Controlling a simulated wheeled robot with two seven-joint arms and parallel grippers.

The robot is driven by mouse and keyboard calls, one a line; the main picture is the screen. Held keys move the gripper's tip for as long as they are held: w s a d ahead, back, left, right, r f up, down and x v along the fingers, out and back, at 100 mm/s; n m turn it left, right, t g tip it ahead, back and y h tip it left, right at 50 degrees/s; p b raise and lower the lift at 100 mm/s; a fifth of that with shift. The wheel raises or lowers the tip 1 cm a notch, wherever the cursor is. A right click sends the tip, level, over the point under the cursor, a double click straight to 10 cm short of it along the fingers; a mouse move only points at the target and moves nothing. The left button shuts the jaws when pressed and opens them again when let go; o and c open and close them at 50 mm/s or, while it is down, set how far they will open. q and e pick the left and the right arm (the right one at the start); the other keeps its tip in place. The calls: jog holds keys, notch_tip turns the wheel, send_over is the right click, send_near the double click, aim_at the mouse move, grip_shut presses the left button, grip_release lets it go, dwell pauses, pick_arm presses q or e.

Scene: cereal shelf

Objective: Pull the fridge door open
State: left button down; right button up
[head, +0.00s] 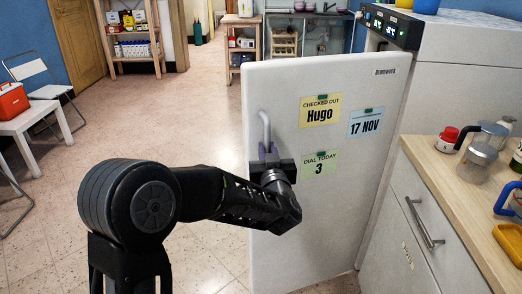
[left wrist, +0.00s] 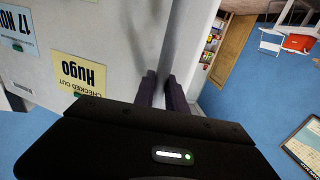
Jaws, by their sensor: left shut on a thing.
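The white fridge door (head: 350,210) stands swung out from the fridge body (head: 465,45), its outer face towards me. It carries paper notes, one reading "Hugo" (head: 320,109). The grey vertical handle (head: 265,122) is near the door's left edge. My left gripper (head: 268,151) is shut on the lower part of the handle. In the left wrist view its purple fingers (left wrist: 162,91) point at the door edge, and the "Hugo" note shows at left. The gripped part of the handle is hidden by the fingers. My right gripper is not in view.
A white table with a red box (head: 12,100) and folding chairs are at left. The tiled floor (head: 170,115) left of the door is largely clear.

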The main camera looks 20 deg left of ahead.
pick_arm(q)
jog(key=shift+w+d+r, duration=0.1)
jog(key=shift+d, duration=0.05)
jog(key=c, duration=1.4)
grip_release()
jog(key=shift+o, duration=0.2)
jog(key=v, duration=0.7)
jog(key=shift+s+d, duration=0.2)
jog(key=shift+s, duration=0.15)
